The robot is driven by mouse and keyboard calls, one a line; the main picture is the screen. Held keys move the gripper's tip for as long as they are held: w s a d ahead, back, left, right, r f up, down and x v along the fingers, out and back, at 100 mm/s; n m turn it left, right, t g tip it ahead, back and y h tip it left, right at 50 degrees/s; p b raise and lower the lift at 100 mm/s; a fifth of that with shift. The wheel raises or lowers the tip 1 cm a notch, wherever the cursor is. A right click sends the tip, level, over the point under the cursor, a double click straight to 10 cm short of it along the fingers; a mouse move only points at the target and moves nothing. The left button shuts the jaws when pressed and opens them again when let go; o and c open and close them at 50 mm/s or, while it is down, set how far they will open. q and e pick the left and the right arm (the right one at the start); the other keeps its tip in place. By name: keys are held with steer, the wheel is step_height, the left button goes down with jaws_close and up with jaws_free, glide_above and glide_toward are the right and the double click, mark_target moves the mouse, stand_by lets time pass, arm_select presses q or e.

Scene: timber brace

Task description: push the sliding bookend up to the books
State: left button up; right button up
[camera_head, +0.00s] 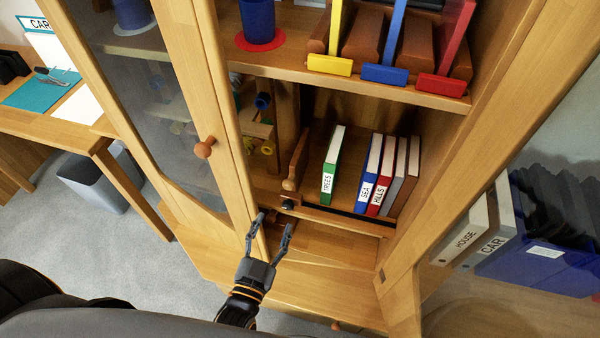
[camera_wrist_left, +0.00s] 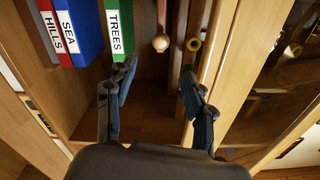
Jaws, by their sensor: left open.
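The sliding bookend (camera_head: 296,160) is an upright brown wooden plate with a rounded knob at its lower front. It stands on the lower cabinet shelf, left of the green TREES book (camera_head: 332,165) and apart from it. A gap separates TREES from SEA. My left gripper (camera_head: 273,222) is open and empty, in front of and below the bookend. In the left wrist view, the bookend knob (camera_wrist_left: 161,43) shows beyond the open fingertips (camera_wrist_left: 158,75). My right gripper is not in view.
A glass cabinet door with a round knob (camera_head: 205,148) stands left of the opening. A dark rail (camera_head: 340,214) runs along the shelf front. The upper shelf (camera_head: 300,68) holds coloured bookends and a blue cup (camera_head: 257,20). Binders (camera_head: 465,240) stand at the right.

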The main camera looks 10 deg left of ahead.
mark_target(288, 188)
arm_select(q)
steer(key=w, duration=1.3)
steer(key=shift+w+d+f, duration=0.1)
steer(key=shift+d, duration=0.05)
jaws_close()
